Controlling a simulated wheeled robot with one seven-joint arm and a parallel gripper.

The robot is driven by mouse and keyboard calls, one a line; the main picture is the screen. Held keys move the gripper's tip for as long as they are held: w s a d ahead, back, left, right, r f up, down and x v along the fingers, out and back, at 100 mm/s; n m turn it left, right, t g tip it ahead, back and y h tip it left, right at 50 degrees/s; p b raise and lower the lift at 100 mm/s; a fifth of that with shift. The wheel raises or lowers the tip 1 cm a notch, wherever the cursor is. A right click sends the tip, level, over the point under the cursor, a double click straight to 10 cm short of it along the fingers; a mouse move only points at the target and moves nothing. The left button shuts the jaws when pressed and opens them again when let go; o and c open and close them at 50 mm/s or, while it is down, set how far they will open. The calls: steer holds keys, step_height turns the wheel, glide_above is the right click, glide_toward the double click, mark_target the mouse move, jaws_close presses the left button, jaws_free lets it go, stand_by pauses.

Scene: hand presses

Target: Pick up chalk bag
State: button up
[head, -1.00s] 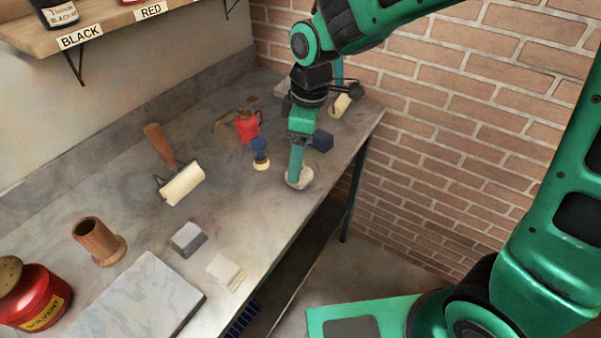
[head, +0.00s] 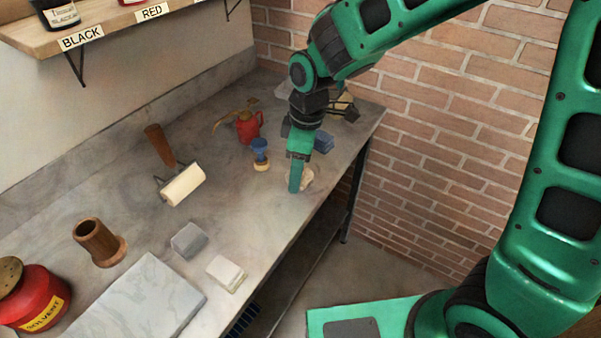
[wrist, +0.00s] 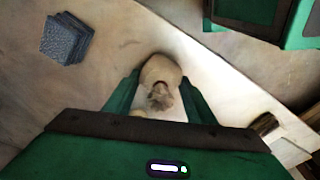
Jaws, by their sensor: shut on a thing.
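The chalk bag (head: 307,176) is a small, pale, rounded pouch near the right edge of the stone worktop. In the head view my green gripper (head: 296,188) covers much of it. In the wrist view the chalk bag (wrist: 160,76) shows between my two fingers (wrist: 158,100), with a gathered, darker tied neck towards me. My gripper is shut on it. The bag is at or very close to the worktop; I cannot tell whether it touches.
A blue-handled tool (head: 260,154) and a red can (head: 248,126) stand left of my gripper. A dark blue block (head: 323,141) lies just behind it; a dark stack (wrist: 66,39) shows in the wrist view. The brick wall (head: 450,130) is to the right. Clear worktop lies in front.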

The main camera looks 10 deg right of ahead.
steer(key=shift+r, duration=0.15)
steer(key=shift+r, duration=0.3)
steer(key=r, duration=0.3)
steer(key=shift+s+a+r, duration=0.15)
steer(key=shift+a+r, duration=0.15)
steer(key=shift+r, duration=0.1)
steer(key=s+a+r, duration=0.6)
steer(key=a, duration=0.3)
steer(key=shift+r, duration=0.2)
steer(key=shift+s, duration=0.1)
steer(key=shift+o, duration=1.3)
steer(key=shift+c, duration=0.5)
